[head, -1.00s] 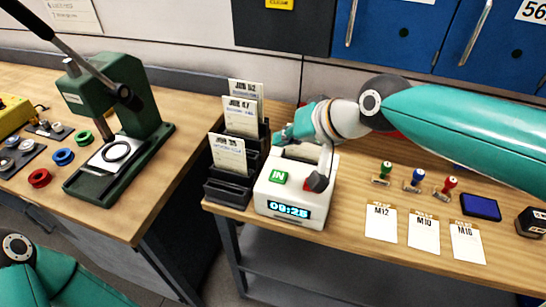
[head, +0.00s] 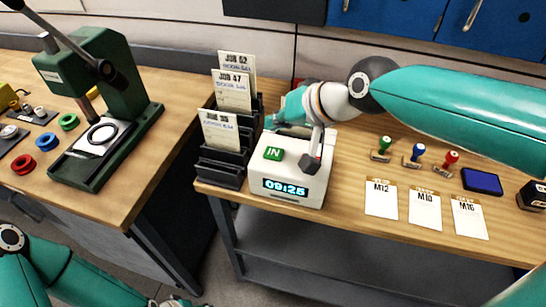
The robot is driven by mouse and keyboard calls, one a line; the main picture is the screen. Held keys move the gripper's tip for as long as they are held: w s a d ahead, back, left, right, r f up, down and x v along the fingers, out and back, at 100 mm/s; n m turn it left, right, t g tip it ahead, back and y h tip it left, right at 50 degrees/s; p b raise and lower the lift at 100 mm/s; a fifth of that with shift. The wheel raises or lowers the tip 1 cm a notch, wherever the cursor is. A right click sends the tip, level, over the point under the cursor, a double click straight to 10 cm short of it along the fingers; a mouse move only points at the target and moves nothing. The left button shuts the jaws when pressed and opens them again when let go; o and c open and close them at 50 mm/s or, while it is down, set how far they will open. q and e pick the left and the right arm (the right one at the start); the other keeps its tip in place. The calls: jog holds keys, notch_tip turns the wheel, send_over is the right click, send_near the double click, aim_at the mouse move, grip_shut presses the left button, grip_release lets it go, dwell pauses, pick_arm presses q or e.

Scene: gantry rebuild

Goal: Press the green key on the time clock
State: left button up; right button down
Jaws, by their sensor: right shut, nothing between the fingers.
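The white time clock (head: 289,193) stands near the front left of the right-hand bench. Its green key (head: 273,153), marked IN, is on the top face and uncovered, above a lit display (head: 285,188) reading 09:25. My right gripper (head: 312,163) is shut and empty. My right wrist hides the clock's back. My left arm shows at the lower left, its gripper not clearly seen.
A dark rack (head: 221,168) with job cards stands close left of the clock. To the right are several stamps (head: 412,155), cards (head: 425,209) and a blue ink pad (head: 482,181). A green press (head: 92,110) stands on the left bench, beyond a gap.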

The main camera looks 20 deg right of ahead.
aim_at(276, 153)
notch_tip(276, 153, down, 5)
jog(key=b, duration=0.3)
dwell(1.1)
jog(key=shift+b, duration=0.35)
jog(key=shift+f+b, duration=0.3)
jog(key=shift+f, duration=0.05)
jog(key=shift+s+f+b, duration=0.1)
jog(key=shift+f+b, duration=0.3)
dwell(0.5)
jog(key=shift+r, duration=0.1)
dwell(0.3)
jog(key=shift+r+p, duration=0.7)
jog(key=shift+r, duration=0.1)
